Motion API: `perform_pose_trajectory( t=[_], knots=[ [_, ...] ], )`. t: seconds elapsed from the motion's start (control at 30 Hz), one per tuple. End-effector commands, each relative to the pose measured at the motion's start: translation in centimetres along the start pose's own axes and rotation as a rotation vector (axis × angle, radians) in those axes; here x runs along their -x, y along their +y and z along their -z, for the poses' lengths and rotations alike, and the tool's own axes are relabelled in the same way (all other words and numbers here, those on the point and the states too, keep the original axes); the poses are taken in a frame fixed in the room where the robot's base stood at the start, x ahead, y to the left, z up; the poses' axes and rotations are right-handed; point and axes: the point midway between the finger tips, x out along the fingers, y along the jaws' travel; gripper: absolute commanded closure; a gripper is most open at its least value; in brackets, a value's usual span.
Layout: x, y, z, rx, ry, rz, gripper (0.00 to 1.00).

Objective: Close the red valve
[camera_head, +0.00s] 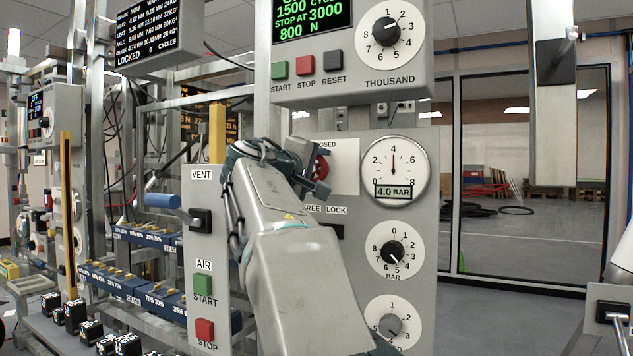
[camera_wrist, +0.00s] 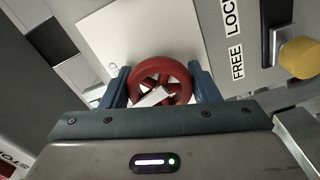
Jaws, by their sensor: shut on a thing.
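The red valve (camera_wrist: 178,72) is a round spoked handwheel in front of a white plate (camera_wrist: 130,35). In the wrist view it sits between the two fingers of my gripper (camera_wrist: 160,88), which are shut on its rim from both sides. In the head view my gripper (camera_head: 312,172) reaches the panel, and only a small part of the red valve (camera_head: 322,165) shows beside it. My arm hides most of the valve and part of the label above it, which ends in "OSED".
A 4.0 BAR gauge (camera_head: 393,172) and a BAR knob (camera_head: 392,253) sit right of the valve. A VENT lever with a blue handle (camera_head: 162,201) juts out at left. In the wrist view, a yellow knob (camera_wrist: 299,57) is near the FREE LOCK label.

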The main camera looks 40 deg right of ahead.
Motion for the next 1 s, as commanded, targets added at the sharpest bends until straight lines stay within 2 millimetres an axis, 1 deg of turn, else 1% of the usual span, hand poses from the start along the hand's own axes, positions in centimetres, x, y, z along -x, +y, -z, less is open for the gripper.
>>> perform_pose_trajectory(
  t=[0.03,0.2,0.4,0.6,1.0],
  knots=[
    [-0.01,-0.38,-0.05,-0.037,0.001,0.0,0.68],
    [-0.01,-0.29,-0.04,-0.15,0.0,0.0,0.68],
    [-0.01,-0.24,-0.02,-0.239,-0.001,0.001,0.68],
    [-0.02,-0.16,0.01,-0.282,-0.001,0.001,0.68],
    [-0.02,-0.12,0.02,-0.293,-0.001,0.002,0.68]
  ],
)
